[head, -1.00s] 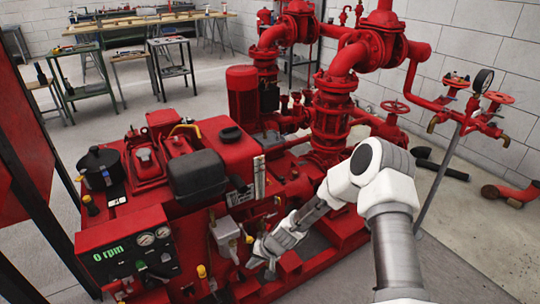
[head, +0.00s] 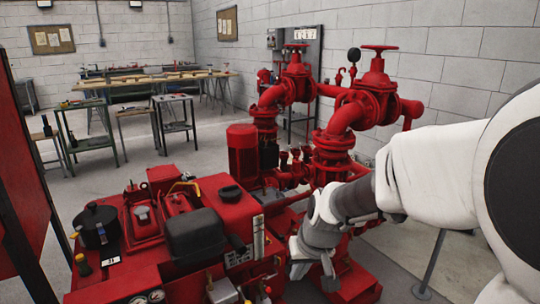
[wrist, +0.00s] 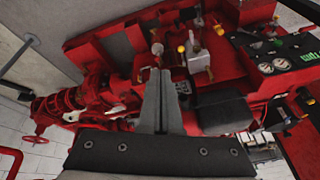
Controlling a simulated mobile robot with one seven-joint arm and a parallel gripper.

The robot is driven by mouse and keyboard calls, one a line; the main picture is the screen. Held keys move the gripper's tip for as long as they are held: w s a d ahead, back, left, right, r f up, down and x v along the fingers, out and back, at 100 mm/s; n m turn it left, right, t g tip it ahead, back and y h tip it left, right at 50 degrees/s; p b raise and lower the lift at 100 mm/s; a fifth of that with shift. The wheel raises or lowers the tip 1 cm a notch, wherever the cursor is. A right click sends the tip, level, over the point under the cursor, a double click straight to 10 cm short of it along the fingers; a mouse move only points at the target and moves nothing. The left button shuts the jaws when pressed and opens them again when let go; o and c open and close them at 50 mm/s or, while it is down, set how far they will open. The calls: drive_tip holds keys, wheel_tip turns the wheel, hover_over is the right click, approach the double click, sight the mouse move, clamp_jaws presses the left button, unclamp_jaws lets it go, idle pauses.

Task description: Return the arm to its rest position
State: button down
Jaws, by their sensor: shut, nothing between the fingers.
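My arm (head: 430,175) reaches in from the right side of the head view, its white upper links close to the camera. My gripper (head: 329,283) hangs at the end of it, pointing down in front of the red pumpset (head: 205,215). In the wrist view my gripper (wrist: 161,75) shows as two grey fingers side by side, shut with nothing held. The pumpset's engine, valve levers and pipes lie beyond the fingertips there. I cannot tell the exact gap between the fingertips and the pumpset.
Red pipes with handwheel valves (head: 375,90) stand behind my forearm.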

drive_tip(key=s+d+r+m+t+h, duration=0.1)
drive_tip(key=s+d+r, duration=0.4)
drive_tip(key=s, duration=0.4)
drive_tip(key=s+d+r+m+t+h, duration=0.1)
drive_tip(key=s+d+r, duration=0.2)
drive_tip(key=s+r, duration=0.5)
wheel_tip(320, 180, up, 15)
drive_tip(key=s+p, duration=0.1)
drive_tip(key=p, duration=1.6)
drive_tip(key=shift+s, duration=0.4)
